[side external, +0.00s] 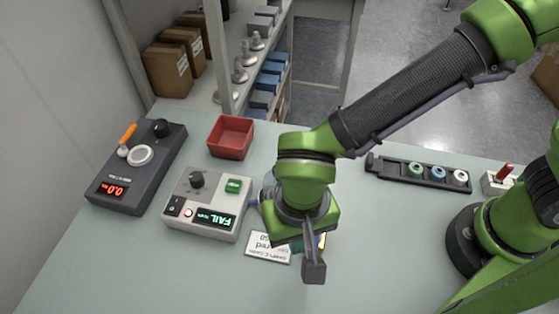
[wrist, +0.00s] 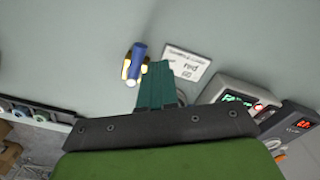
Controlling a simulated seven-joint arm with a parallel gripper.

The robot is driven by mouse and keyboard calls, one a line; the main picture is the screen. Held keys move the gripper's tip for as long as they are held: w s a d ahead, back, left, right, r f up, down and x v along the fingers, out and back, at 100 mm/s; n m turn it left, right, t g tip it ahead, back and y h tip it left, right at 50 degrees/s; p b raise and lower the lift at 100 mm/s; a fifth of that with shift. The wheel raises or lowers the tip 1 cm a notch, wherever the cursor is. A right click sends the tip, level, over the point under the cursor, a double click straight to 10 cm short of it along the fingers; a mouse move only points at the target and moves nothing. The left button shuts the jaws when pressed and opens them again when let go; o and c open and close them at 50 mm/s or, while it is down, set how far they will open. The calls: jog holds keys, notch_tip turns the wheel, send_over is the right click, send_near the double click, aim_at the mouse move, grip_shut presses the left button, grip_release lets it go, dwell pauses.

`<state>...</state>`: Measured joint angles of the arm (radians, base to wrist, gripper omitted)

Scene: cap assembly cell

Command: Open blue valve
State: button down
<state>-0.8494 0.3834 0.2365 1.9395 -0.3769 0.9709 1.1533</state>
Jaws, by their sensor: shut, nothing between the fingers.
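In the wrist view, a blue cylinder with a pale end (wrist: 138,62) sits against a yellow part on the table; it looks like the blue valve, but I cannot make out its exact form. My gripper (wrist: 158,66) is shut and empty, with its fingers just to the right of the blue cylinder in that view. In the side view my gripper (side external: 314,272) points down over the table, and it hides most of the blue and yellow part. Only a yellow sliver (side external: 323,240) shows beside it. I cannot tell whether the fingers touch it.
A white card (side external: 268,247) lies beside my gripper. A grey tester (side external: 180,186) displays FAIL, and a dark meter (side external: 118,176) stands farther left. A red bin (side external: 231,137) is behind. A black rack (side external: 388,172) with round caps is at right. The front table is clear.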

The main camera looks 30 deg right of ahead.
jog(key=shift+f, duration=2.3)
jog(key=shift+s, duration=0.15)
jog(key=shift+s+d, duration=0.2)
jog(key=shift+s, duration=0.2)
jog(key=shift+s+d, duration=0.25)
jog(key=shift+s, duration=0.2)
